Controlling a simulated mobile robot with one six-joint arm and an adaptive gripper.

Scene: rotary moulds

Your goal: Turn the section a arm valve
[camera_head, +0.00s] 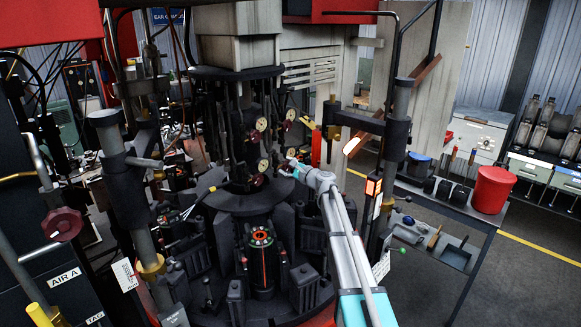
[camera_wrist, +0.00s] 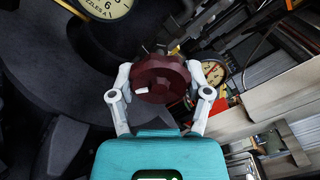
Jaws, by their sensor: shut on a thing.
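In the wrist view, a dark red round valve knob (camera_wrist: 160,78) with a small white mark on its face sits between the two grey fingers of my gripper (camera_wrist: 159,84). The fingers touch its left and right sides, and my gripper is shut on it. In the head view my gripper (camera_head: 296,168) reaches the dark central column of the machine, near its gauges. The knob in my gripper is too small and partly hidden to make out clearly there. A pressure gauge (camera_wrist: 104,4) shows at the top of the wrist view, cut off by the edge. Another gauge (camera_wrist: 214,73) lies right of the knob.
Another dark red handwheel (camera_head: 62,224) is at the left, above the AIR A label (camera_head: 64,277). A side table with a red bucket (camera_head: 492,189) is at the right. Yellow-lined floor beyond is clear.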

